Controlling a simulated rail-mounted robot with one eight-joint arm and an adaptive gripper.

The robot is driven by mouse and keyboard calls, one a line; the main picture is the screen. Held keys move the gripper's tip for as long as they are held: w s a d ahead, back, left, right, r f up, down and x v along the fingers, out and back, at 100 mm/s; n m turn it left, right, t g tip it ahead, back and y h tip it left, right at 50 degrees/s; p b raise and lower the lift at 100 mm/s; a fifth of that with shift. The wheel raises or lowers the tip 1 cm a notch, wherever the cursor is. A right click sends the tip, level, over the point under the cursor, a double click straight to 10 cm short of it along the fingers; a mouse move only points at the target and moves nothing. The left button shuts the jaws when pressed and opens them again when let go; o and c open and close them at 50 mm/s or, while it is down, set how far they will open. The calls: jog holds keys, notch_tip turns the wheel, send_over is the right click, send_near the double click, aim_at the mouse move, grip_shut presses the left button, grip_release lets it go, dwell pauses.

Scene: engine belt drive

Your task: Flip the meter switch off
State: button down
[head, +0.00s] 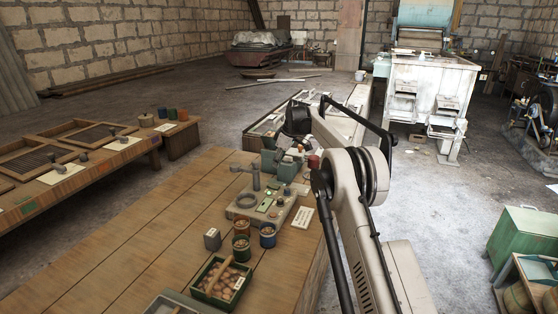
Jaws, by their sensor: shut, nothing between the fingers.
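My gripper (297,136) is the dark end of my arm, over the far part of the wooden bench. It is small and seen from behind; it looks shut and empty. Below it stand a grey-green box (287,171) and a teal box (269,161). A grey panel (240,210) with a ring, a post and green parts lies nearer on the bench. I cannot make out which of these is the meter, or its switch and the switch's position. My gripper may hide part of them, and I cannot tell whether it touches anything.
The wooden bench (130,262) has clear planks at left. Pots (267,235), a tray of round brown items (221,281) and a white card (303,217) lie near the panel. A low table (70,183) stands left, a white machine (428,85) behind, a green box (525,238) at right.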

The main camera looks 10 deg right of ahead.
aim_at(270, 184)
jog(key=x, duration=0.9)
jog(key=shift+s+d+f+b, duration=0.2)
jog(key=shift+d+b, duration=0.1)
